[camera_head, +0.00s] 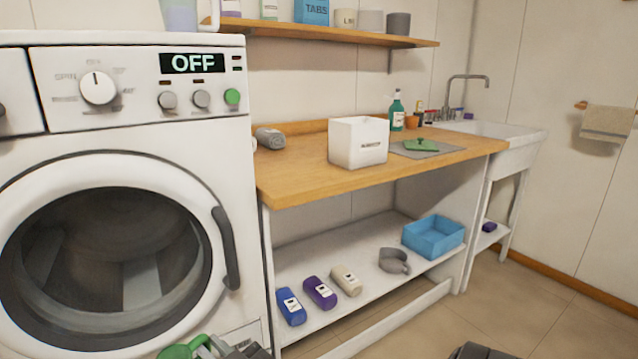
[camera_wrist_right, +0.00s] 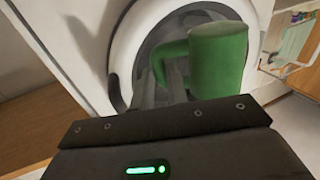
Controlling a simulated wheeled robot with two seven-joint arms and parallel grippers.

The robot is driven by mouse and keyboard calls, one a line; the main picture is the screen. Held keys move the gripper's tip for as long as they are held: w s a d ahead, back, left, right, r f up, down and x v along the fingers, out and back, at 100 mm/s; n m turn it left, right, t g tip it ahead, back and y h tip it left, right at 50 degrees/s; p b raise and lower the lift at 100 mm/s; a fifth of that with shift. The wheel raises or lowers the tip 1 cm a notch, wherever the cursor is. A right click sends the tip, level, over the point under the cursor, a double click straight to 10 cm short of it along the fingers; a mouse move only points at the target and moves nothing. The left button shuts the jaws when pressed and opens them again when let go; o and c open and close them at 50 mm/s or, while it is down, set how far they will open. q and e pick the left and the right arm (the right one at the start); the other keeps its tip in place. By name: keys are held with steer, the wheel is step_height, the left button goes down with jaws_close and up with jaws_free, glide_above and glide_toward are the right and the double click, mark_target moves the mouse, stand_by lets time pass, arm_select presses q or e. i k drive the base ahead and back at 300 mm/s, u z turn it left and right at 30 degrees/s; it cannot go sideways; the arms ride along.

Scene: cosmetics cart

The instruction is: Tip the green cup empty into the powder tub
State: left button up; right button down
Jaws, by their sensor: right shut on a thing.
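The green cup (camera_wrist_right: 220,62) has its handle between the fingers of my right gripper (camera_wrist_right: 174,80). In the head view, part of the green cup (camera_head: 180,350) and the right gripper (camera_head: 214,347) show at the bottom edge, low in front of the washer. The cup's contents are not visible. A white, box-shaped tub (camera_head: 357,152) with a small label stands on the wooden counter; it looks like the powder tub, but the label is too small to read.
The washer (camera_head: 130,125) fills the left. A green lid-like piece (camera_head: 421,145) lies on a grey mat right of the tub. A green bottle (camera_head: 397,112) stands behind. Bottles, a grey scoop (camera_head: 394,261) and a blue bin (camera_head: 433,237) sit below. The counter's front left (camera_head: 290,180) is clear.

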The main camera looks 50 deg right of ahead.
mark_target(355, 142)
steer(key=u, duration=0.05)
steer(key=k, duration=0.85)
steer(key=z, duration=0.6)
steer(key=i, duration=0.5)
